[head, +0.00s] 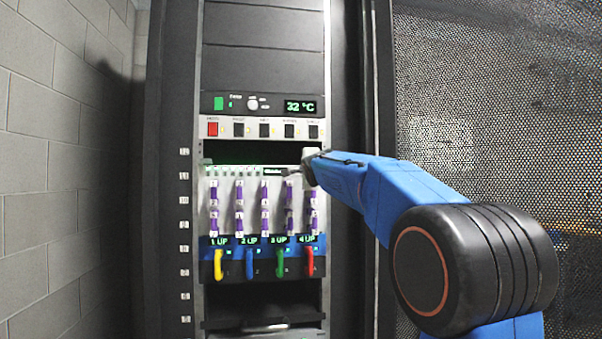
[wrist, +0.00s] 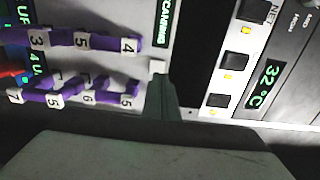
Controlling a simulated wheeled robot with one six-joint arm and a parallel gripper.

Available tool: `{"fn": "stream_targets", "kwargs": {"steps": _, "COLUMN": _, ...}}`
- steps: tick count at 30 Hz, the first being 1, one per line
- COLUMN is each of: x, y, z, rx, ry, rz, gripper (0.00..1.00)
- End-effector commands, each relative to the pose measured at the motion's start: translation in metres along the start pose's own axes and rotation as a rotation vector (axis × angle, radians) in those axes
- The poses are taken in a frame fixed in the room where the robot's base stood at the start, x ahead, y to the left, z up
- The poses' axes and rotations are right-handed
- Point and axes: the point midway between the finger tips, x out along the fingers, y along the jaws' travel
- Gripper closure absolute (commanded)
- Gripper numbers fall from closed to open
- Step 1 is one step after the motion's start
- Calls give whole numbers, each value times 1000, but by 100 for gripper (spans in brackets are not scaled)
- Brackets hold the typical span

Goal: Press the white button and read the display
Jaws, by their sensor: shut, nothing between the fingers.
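The small white button (wrist: 157,66) sits on the light panel in the wrist view, beside a small dark display (wrist: 163,22) with green letters that read "SCANNING". The display also shows in the head view (head: 272,171), too small to read there. My gripper (wrist: 161,82) is shut and empty, its dark fingertips at the button's edge. I cannot tell whether they touch it or whether it is pushed in. In the head view my gripper (head: 297,171) is in front of the panel's upper right, and the button cannot be made out.
Purple numbered connectors (head: 239,208) stand out in columns below. Above are a dark gap, a row of square buttons (head: 264,130) and a 32 °C readout (head: 300,106). A perforated door (head: 480,100) stands right.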

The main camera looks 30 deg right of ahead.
Motion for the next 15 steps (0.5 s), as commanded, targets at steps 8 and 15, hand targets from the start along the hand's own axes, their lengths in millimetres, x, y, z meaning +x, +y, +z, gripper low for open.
{"fn": "stream_targets", "kwargs": {"steps": 8, "x": -44, "y": -3, "z": 0, "rx": 0, "ry": -1, "rz": -3, "gripper": 100}}
{"fn": "stream_targets", "kwargs": {"steps": 15, "x": -75, "y": -3, "z": 0, "rx": -1, "ry": -1, "rz": -4, "gripper": 100}}
